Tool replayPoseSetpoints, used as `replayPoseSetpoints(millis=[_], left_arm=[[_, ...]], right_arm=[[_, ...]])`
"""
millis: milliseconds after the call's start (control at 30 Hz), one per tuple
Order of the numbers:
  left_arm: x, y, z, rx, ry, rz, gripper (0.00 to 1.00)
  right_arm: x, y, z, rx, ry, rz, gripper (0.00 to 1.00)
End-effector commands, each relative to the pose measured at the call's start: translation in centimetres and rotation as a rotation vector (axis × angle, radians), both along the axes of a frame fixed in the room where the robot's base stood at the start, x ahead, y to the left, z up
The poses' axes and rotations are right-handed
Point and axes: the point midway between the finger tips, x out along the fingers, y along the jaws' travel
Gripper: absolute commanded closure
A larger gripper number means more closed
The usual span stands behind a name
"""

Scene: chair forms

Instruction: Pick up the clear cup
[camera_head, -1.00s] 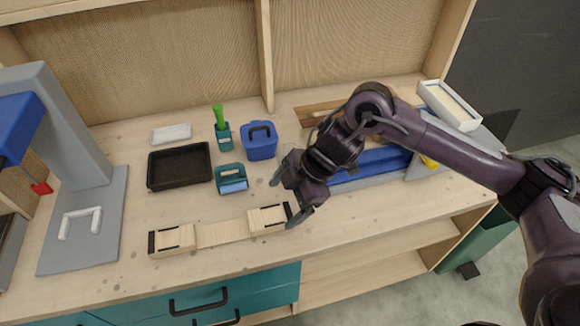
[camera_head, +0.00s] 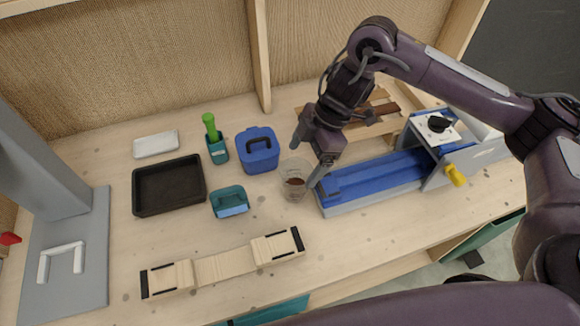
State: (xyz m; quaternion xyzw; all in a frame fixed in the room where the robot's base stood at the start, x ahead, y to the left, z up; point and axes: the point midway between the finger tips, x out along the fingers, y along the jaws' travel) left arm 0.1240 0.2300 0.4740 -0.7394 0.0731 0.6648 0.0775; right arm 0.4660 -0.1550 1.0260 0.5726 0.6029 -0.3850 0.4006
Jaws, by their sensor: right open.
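The clear cup (camera_head: 294,183) stands on the wooden bench near the middle of the head view. It is see-through, with something dark brown showing low in it. My right gripper (camera_head: 306,164) comes down from the upper right with its jaws open. Its fingertips lie over the cup's rim area in the picture, one to the upper left and one at the right side. I cannot tell whether they touch the cup. My left gripper is not in view.
A blue and grey device (camera_head: 375,181) stands close on the right. A wooden jointed piece (camera_head: 222,265) lies in front.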

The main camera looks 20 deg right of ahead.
Motion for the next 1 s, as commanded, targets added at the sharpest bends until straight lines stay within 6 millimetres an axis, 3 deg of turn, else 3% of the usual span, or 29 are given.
replayPoseSetpoints(millis=[233, 433, 600, 867, 1000], left_arm=[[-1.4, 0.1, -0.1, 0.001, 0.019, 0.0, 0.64], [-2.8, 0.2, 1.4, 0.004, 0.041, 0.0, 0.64], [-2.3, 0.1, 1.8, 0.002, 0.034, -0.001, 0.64], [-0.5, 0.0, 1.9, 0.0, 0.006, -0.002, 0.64], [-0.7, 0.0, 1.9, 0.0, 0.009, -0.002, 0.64]], right_arm=[[-0.1, 1.0, -2.4, 0.001, 0.004, 0.002, 0.14], [0.5, 1.7, -4.7, 0.0, 0.005, 0.0, 0.14], [0.6, 2.5, -6.8, 0.001, 0.003, 0.001, 0.14], [0.6, 2.6, -7.3, 0.0, 0.001, 0.001, 0.14], [0.6, 2.6, -7.3, 0.0, 0.001, 0.001, 0.3]])
